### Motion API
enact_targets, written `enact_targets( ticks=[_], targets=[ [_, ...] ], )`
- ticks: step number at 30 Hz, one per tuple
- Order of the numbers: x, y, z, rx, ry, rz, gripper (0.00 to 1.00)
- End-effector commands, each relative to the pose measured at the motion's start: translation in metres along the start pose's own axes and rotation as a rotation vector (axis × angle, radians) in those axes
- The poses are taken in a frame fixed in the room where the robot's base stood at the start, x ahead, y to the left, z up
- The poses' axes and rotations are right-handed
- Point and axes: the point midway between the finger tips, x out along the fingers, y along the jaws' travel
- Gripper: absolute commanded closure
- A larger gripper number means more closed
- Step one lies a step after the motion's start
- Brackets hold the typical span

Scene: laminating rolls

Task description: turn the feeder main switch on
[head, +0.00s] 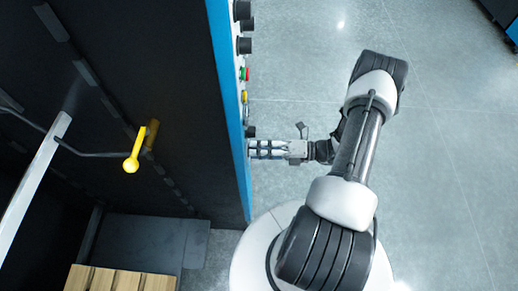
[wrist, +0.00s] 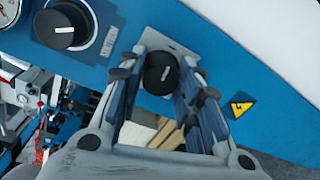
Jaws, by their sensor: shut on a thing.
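The main switch is a round black knob (wrist: 160,74) with a short white mark, on a pale plate (wrist: 182,52) on the blue panel in the wrist view. The mark runs at a slant in the picture. My gripper (wrist: 161,66) has its two fingers on either side of the knob and is shut on it. In the head view my gripper (head: 255,149) points left, its tips at the edge of the blue panel (head: 228,95). The knob is hidden there by the fingers.
A larger black knob (wrist: 66,25) with a label sits left of the switch, and a yellow warning sticker (wrist: 239,104) right of it. More knobs and a red button (head: 244,74) line the panel edge. A yellow-ended lever (head: 131,164) is inside the machine.

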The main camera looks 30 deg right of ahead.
Motion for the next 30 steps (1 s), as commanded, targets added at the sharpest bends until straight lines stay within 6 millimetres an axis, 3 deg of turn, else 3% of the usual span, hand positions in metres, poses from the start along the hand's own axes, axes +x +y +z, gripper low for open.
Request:
enact_targets(
  ticks=[10,26,27,30],
  targets=[
    [0.0001,0.0002,0.0002,0.132,0.008,0.003,0.92],
    [0.0,0.0002,0.0005,0.152,0.009,0.003,0.92],
    [0.0,0.0002,0.0005,0.152,0.009,0.003,0.66],
    [0.0,0.0001,0.0005,0.152,0.009,0.002,0.6]
  ],
)
